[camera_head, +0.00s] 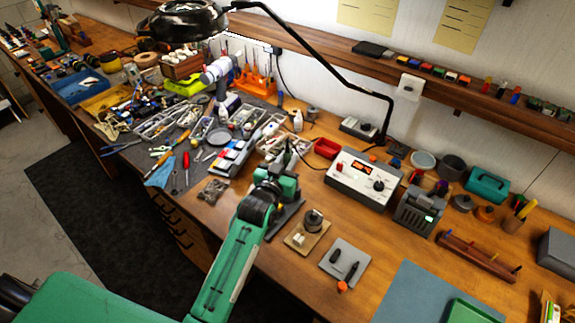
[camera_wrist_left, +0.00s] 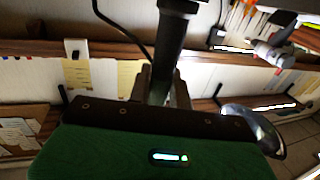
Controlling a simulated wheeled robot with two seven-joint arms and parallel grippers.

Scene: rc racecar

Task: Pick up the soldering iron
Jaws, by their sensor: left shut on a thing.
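My left gripper (camera_head: 288,158) is over the middle of the bench, in front of the white soldering station (camera_head: 362,180). In the left wrist view, my left gripper (camera_wrist_left: 163,88) is shut on a dark, thick cylindrical handle (camera_wrist_left: 172,45), which looks like the soldering iron. The handle runs up from between the fingers to the top edge of that view. In the head view the held piece is too small and covered to make out. My right gripper is not in view.
A wooden block with a small round pot (camera_head: 312,220) and a grey pad (camera_head: 345,262) lie right of my left arm. Parts trays (camera_head: 165,122) crowd the left. The lamp arm (camera_head: 330,70) crosses above. The blue mat (camera_head: 415,295) has bare room.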

